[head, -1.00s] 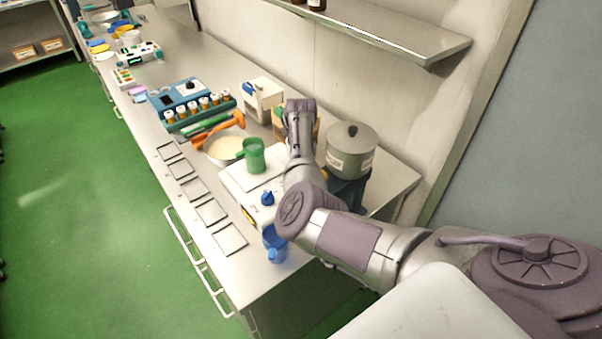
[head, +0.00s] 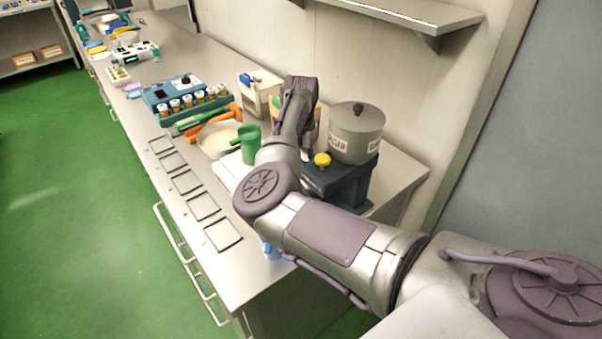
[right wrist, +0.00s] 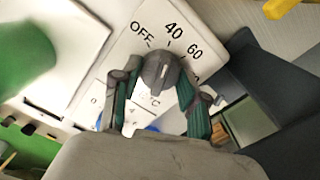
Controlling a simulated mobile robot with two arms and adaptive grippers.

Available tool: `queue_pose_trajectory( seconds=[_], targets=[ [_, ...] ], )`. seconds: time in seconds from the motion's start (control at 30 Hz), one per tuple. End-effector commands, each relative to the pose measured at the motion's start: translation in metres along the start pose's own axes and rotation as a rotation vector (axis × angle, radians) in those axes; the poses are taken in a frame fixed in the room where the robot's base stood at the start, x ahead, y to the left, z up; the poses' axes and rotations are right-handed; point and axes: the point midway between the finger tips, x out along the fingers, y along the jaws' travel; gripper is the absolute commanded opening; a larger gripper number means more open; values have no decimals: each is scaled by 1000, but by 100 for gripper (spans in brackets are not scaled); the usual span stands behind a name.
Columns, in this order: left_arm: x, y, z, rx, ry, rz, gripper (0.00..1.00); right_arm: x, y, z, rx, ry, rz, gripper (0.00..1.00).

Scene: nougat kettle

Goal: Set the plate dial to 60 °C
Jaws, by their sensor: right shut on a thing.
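The plate dial (right wrist: 158,72) is a grey knob on a white panel marked OFF, 40 and 60 in the right wrist view. Its pale mark points up, roughly towards 40; a further number is partly covered. My right gripper (right wrist: 160,88) is shut on the dial, one finger on each side. In the head view my right arm covers the dial and most of the white plate (head: 224,168). My left gripper is not in view.
A green mug (head: 250,146) is at the plate, beside a bowl (head: 214,151). A dark stand (head: 345,183) with a yellow knob (head: 322,160) carries a grey lidded pot (head: 356,138) close to my right arm. Empty square frames (head: 203,206) line the bench's front.

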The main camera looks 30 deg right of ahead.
Motion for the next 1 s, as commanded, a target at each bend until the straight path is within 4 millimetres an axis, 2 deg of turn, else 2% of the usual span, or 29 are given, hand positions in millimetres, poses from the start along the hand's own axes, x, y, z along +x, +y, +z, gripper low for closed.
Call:
queue_pose_trajectory(
  seconds=[0.03, 0.4, 0.7, 1.0],
  targets=[
    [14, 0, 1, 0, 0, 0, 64, 6, 1, 0, 43, -1, 4, 9],
    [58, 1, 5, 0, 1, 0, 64, 5, 1, 0, 393, -1, 3, 9],
    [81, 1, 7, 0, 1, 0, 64, 2, 0, 1, 636, -2, 3, 9],
    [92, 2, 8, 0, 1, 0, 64, 0, 0, 1, 782, -2, 2, 9]
  ],
)
